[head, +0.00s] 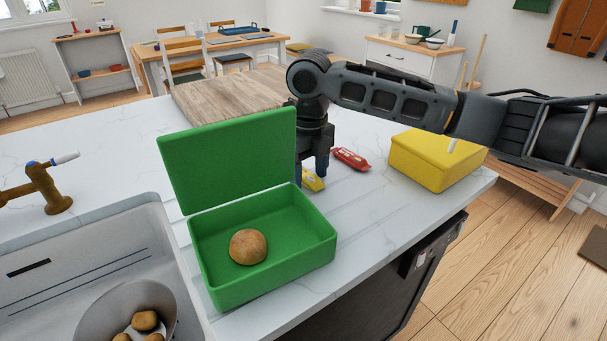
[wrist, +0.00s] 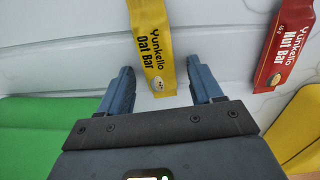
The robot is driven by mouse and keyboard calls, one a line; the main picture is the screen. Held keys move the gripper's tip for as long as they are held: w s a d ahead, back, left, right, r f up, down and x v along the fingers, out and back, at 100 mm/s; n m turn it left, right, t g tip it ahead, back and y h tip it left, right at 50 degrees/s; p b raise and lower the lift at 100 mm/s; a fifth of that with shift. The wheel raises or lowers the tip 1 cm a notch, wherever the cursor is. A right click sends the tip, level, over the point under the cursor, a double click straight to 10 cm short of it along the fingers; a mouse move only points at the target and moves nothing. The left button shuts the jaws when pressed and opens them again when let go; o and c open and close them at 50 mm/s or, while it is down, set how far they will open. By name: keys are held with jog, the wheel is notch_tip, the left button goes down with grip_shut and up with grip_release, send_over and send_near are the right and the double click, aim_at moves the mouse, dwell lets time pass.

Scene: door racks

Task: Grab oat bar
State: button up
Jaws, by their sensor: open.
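The yellow oat bar (wrist: 155,52) lies on the white counter, its label readable in the wrist view. In the head view the oat bar (head: 312,180) shows partly behind the open green box, with my gripper over it. My gripper (wrist: 160,82) is open, with one finger on each side of the near end of the bar. In the head view my gripper (head: 311,178) points down at the counter.
A red nut bar (head: 351,159) lies just right of the oat bar. A green lunch box (head: 290,258) stands open with a round bread roll (head: 248,246) inside. A closed yellow box (head: 437,160) sits to the right. A sink (head: 85,270) is at the left.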

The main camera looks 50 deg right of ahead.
jog(key=c, duration=1.1)
